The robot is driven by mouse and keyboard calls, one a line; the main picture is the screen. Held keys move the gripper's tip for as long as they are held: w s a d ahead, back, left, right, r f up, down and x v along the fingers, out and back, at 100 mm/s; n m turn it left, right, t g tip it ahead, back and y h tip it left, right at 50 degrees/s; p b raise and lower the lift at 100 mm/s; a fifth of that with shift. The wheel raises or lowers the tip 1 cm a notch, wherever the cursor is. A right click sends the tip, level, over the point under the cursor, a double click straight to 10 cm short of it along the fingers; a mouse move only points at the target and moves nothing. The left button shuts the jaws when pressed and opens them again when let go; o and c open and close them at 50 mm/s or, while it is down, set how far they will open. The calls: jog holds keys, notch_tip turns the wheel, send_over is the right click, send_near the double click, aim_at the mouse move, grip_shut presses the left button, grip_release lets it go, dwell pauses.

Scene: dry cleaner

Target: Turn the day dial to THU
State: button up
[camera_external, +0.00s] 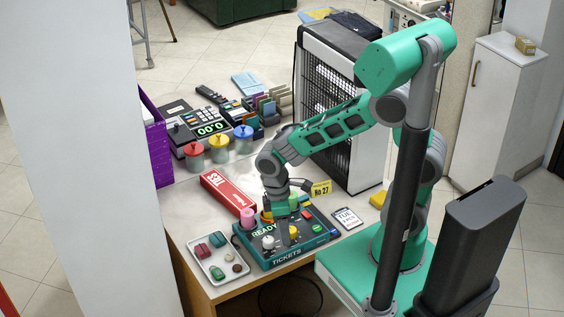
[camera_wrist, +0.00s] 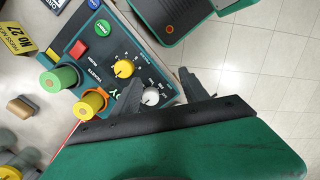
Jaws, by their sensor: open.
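A dark teal ticket machine (camera_external: 289,257) marked TICKETS stands at the table's front edge. In the wrist view its panel (camera_wrist: 103,58) carries a yellow dial (camera_wrist: 124,68) and a pale grey dial (camera_wrist: 150,96), each ringed by small marks. The marks are too small to read, so I cannot tell which is the day dial or where it points. My gripper (camera_wrist: 160,86) is open, with the pale dial between its fingers; I cannot tell if they touch it. In the external view my gripper (camera_external: 284,240) points down over the panel, near the white dial (camera_external: 268,242) and yellow dial (camera_external: 293,232).
Green (camera_wrist: 58,78) and yellow (camera_wrist: 90,105) cylinders stand up from the panel. A white tray (camera_external: 236,281) of small items lies left of the machine. A red box (camera_external: 228,190) and a dark heater-like unit (camera_external: 340,100) stand behind.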

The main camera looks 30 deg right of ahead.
aim_at(268, 240)
jog(key=w+a+n, duration=0.1)
jog(key=n, duration=0.1)
jog(key=w+a+r+n, duration=0.1)
jog(key=n, duration=0.2)
jog(key=w+a+n, duration=0.1)
jog(key=w+n, duration=0.1)
jog(key=shift+w+r+n+t+y, duration=0.1)
jog(key=shift+r+n+t+y, duration=0.2)
jog(key=shift+r+n+t, duration=0.1)
jog(key=n, duration=0.3)
jog(key=shift+w+a+r, duration=0.1)
jog(key=shift+w, duration=0.15)
jog(key=n, duration=0.5)
jog(key=shift+n, duration=0.3)
notch_tip(268, 240, down, 8)
jog(key=shift+s+r+p, duration=0.1)
jog(key=shift+p, duration=0.45)
jog(key=shift+c, duration=0.4)
grip_shut()
